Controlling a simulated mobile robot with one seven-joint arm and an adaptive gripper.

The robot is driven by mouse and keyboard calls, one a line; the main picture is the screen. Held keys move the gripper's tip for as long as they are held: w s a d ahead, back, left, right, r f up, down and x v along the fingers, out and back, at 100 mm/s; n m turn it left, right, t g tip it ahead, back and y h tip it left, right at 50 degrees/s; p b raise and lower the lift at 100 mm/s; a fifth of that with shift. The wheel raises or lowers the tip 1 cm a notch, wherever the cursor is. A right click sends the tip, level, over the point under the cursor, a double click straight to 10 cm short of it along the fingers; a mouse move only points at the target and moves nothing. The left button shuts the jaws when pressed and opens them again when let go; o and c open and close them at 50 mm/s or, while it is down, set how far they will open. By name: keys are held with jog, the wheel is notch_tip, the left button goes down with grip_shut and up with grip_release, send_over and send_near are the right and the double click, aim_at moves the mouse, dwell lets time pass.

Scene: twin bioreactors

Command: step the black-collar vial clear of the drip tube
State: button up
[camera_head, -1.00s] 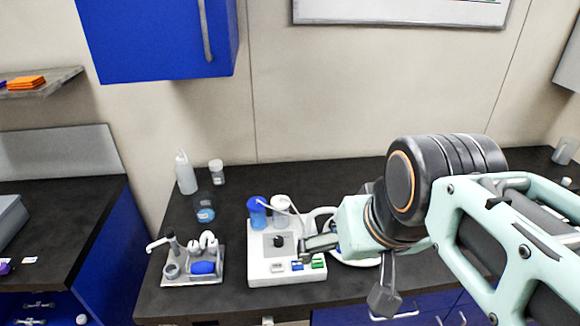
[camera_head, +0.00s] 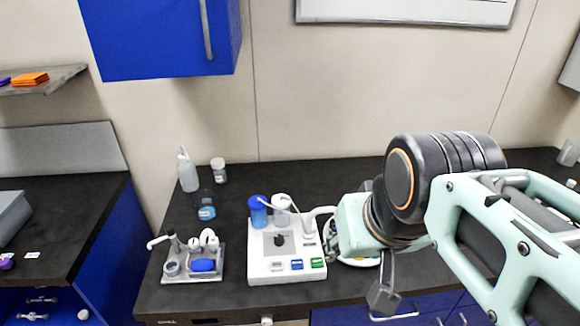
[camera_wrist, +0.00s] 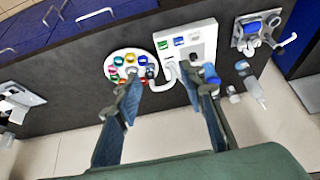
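The twin bioreactor unit (camera_head: 262,267) is a white box with a blue-capped vessel (camera_head: 258,212) and a white-topped vessel (camera_head: 281,208). A white drip tube (camera_head: 318,213) arches from its right side; it also shows in the wrist view (camera_wrist: 170,70), curving between my fingers. Beside it is a round white vial tray (camera_wrist: 112,56) with several coloured-collar vials; its rim (camera_head: 362,263) peeks out under my arm in the head view. My gripper (camera_wrist: 163,88) is open, with nothing seen held.
A small grey stand with a blue part (camera_head: 203,267) is left of the unit. A wash bottle (camera_head: 187,171), a capped jar (camera_head: 218,170) and a blue-liquid bottle (camera_head: 206,212) stand behind it. The bench's front edge is close to the unit.

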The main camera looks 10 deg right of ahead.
grip_shut()
dwell(1.3)
